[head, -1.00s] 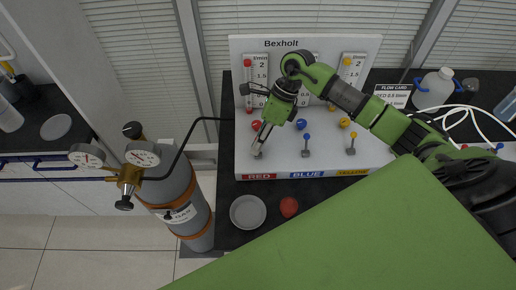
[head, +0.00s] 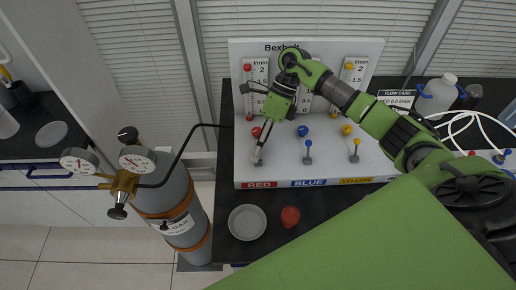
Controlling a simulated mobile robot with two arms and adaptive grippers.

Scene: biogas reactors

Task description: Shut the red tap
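The white Bexholt panel (head: 315,47) stands on a dark bench with RED, BLUE and YELLOW labels along its front edge. The red tap stands above the RED label (head: 259,184); my fingers largely cover it, and only its grey base (head: 258,162) shows. My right gripper (head: 257,154) points down at this tap, its fingertips at or touching it. The fingers look close together, but I cannot tell whether they grip it. The tap's handle angle is hidden. The blue tap (head: 308,150) and yellow tap (head: 355,150) stand upright to the right. My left gripper is out of view.
A gas cylinder (head: 178,205) with two gauges stands left of the bench. A grey dish (head: 247,222) and a red round object (head: 290,216) lie in front of the panel. A flow card (head: 396,98) and a bottle (head: 437,96) are at the right.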

